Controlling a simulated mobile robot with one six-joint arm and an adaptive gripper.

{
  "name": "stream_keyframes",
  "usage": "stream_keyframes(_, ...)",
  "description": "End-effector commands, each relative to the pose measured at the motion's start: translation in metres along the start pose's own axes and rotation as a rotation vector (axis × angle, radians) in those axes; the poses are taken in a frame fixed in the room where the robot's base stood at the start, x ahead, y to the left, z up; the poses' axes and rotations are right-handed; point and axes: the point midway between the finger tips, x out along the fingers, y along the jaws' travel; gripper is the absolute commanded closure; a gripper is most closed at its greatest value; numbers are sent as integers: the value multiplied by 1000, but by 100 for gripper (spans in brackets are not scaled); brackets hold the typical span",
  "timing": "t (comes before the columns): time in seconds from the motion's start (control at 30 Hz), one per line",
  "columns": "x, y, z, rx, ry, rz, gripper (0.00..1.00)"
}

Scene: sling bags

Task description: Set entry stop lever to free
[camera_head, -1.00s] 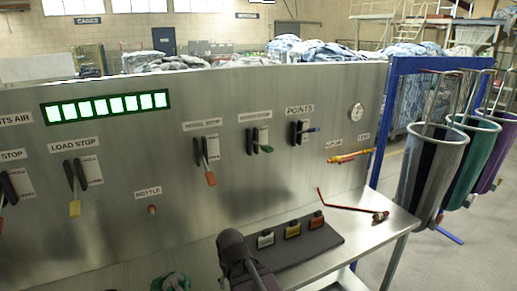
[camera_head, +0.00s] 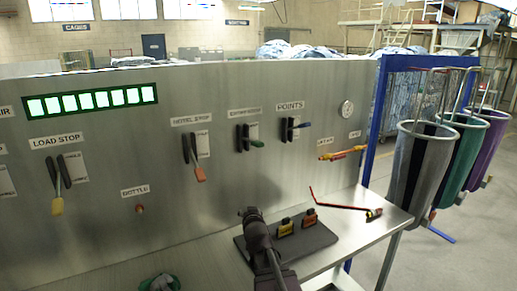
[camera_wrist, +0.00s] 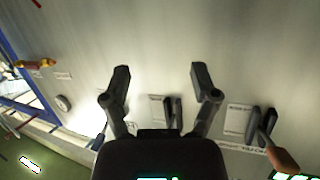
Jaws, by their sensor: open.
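The panel carries several levers in black brackets. The label over the green-handled lever (camera_head: 256,143) is too blurred to read surely; its handle points to the right and slightly down. The orange-handled lever (camera_head: 199,173), under another blurred label, hangs down. My gripper (camera_wrist: 160,78) is open and empty in the wrist view, its two fingers spread either side of a black bracket (camera_wrist: 173,112) between the orange lever (camera_wrist: 283,160) and the blue one. That bracket's handle is hidden behind my gripper. In the head view my gripper (camera_head: 252,214) shows dark, low before the panel.
The load stop lever (camera_head: 57,206) has a yellow handle, the points lever (camera_head: 303,126) a blue one. A dark mat (camera_head: 318,240) with small blocks and a red rod (camera_head: 340,206) lie on the metal bench. Bags (camera_head: 418,175) hang at the right.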

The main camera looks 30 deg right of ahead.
Motion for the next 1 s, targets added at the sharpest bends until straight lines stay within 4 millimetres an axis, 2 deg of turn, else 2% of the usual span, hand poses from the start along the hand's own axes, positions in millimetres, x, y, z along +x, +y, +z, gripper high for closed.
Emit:
stream_keyframes(0.23, 6, 24, -46, 31, 296, -51, 23)
stream_keyframes(0.5, -8, 44, -91, 42, 607, -144, 23)
stream_keyframes(0.73, -33, 55, -116, 29, 845, -261, 23)
stream_keyframes(1.0, -59, 62, -129, 6, 1013, -372, 23)
